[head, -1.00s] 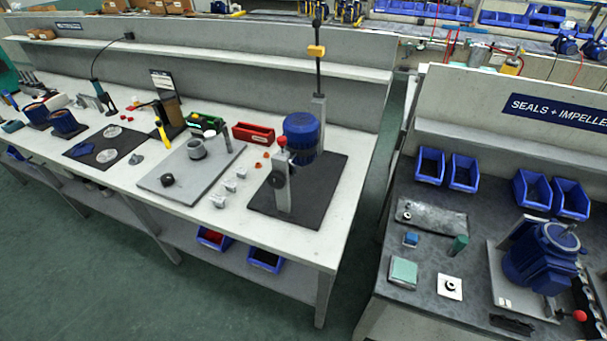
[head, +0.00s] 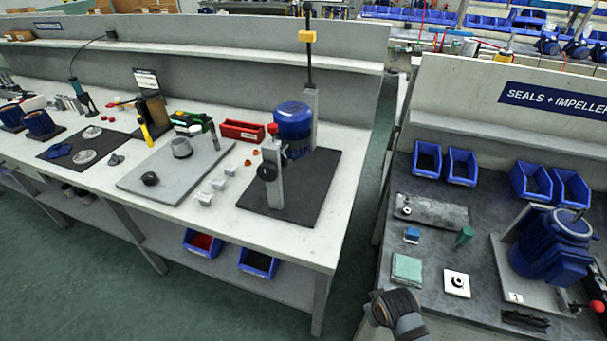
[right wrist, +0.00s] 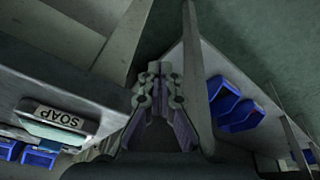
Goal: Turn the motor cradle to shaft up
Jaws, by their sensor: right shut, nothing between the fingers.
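On the left bench, a blue motor (head: 292,121) sits in a stand with two grey uprights (head: 273,178) on a black mat (head: 310,190). The near upright carries a black round knob and a red ball. The motor's shaft is not clearly visible. On the right bench, a second blue motor (head: 550,247) leans on a grey plate, with a thin shaft at its upper end and a red ball beside it. My right gripper (right wrist: 158,80) is shut and empty in the right wrist view, away from both motors. My left gripper is out of view.
The right bench (head: 430,325) holds a green box (head: 407,268), a white square part (head: 456,284) and blue bins (head: 462,166). A grey plate (head: 165,175) and a red bin (head: 242,131) are on the left bench. Green floor lies in front.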

